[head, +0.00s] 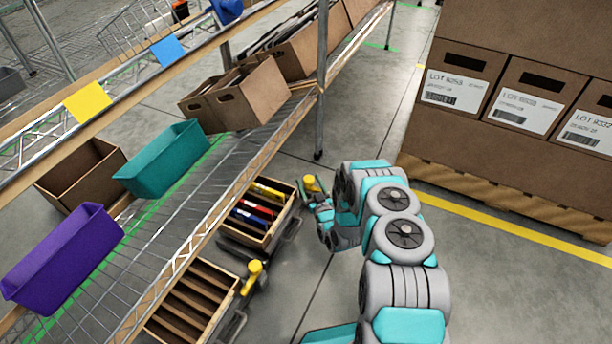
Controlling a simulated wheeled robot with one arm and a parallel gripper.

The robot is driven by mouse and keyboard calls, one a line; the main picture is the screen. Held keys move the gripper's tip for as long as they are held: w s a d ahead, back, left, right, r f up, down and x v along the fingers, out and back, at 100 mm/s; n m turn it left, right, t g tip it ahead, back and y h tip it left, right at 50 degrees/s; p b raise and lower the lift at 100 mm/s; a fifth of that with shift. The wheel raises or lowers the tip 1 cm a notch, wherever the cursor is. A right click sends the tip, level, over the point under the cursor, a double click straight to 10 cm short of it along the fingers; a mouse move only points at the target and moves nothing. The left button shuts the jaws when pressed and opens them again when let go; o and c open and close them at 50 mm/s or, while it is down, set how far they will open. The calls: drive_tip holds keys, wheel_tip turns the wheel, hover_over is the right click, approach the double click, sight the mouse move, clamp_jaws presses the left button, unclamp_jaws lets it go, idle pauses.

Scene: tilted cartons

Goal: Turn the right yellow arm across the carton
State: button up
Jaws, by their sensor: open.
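The right yellow arm (312,183) shows as a short yellow piece just off the right side of the carton (285,222). It points outward, not across the carton. My gripper (314,194) is open at this yellow piece, with its fingers close around or beside it. I cannot tell whether they touch it. The gripper hides the lower part of the yellow arm. The carton is open and tilted, and holds yellow, red and blue items. A second yellow arm (253,271) stands beside the slatted, empty-looking carton (190,303) to the lower left.
A wire shelf (180,215) with a post (321,80) runs along the left. It carries a purple bin (62,258), a teal bin (160,160) and brown boxes (245,92). Large labelled cartons (520,90) stand on a pallet at upper right. Floor is clear between.

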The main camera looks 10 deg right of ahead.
drive_tip(key=w, duration=0.4)
drive_tip(key=shift+a, duration=0.35)
clamp_jaws()
idle(0.4)
